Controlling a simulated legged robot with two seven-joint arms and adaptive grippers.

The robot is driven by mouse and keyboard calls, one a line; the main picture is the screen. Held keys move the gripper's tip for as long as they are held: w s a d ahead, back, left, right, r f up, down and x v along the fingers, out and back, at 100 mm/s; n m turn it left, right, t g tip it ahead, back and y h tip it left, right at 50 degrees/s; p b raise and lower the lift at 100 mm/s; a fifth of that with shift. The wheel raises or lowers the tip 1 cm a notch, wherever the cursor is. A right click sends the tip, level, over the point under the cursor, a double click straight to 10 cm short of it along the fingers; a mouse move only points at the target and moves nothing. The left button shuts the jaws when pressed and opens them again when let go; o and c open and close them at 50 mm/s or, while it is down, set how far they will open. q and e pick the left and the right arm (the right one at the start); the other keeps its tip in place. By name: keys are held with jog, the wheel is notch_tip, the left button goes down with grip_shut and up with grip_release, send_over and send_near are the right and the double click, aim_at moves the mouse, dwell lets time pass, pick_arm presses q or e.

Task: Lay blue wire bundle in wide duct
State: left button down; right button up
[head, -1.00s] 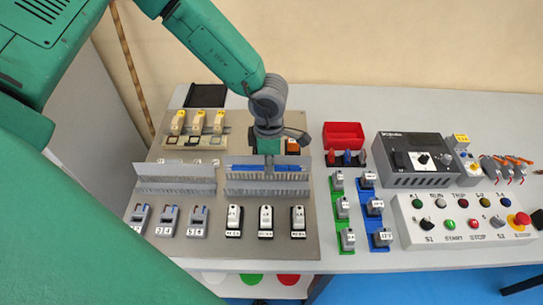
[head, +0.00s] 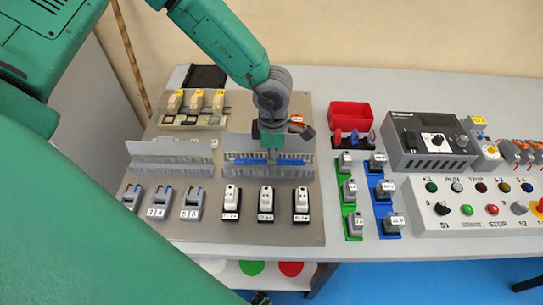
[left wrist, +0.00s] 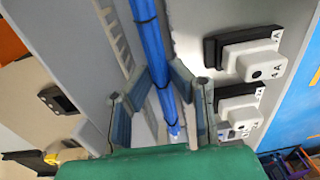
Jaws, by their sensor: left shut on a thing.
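The blue wire bundle (head: 243,161) lies lengthwise along the wide slotted grey duct (head: 240,173) on the grey panel. In the head view it shows between the duct's back and front walls. I cannot tell whether it touches the duct floor. My left gripper (head: 272,158) points down at the middle of the duct, shut on the bundle. In the left wrist view the fingers (left wrist: 158,82) stand on both sides of the bundle (left wrist: 150,45), which has dark ties around it. My right gripper is not seen.
A second slotted duct (head: 170,165) with a raised grey plate stands to the left. White-and-black devices (head: 265,203) stand in front of the duct, tan-topped ones (head: 196,100) behind. A red bin (head: 350,115), a grey controller (head: 430,140) and a button panel (head: 475,208) are to the right.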

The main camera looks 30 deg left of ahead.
pick_arm(q)
jog(key=c, duration=1.4)
grip_release()
jog(key=shift+c, duration=0.2)
jog(key=shift+o, duration=0.4)
jog(key=shift+a, duration=0.4)
jog(key=shift+d+r, duration=0.1)
jog(key=shift+r, duration=0.25)
notch_tip(320, 180, up, 11)
jog(key=shift+w, duration=0.15)
jog(key=shift+a, duration=0.2)
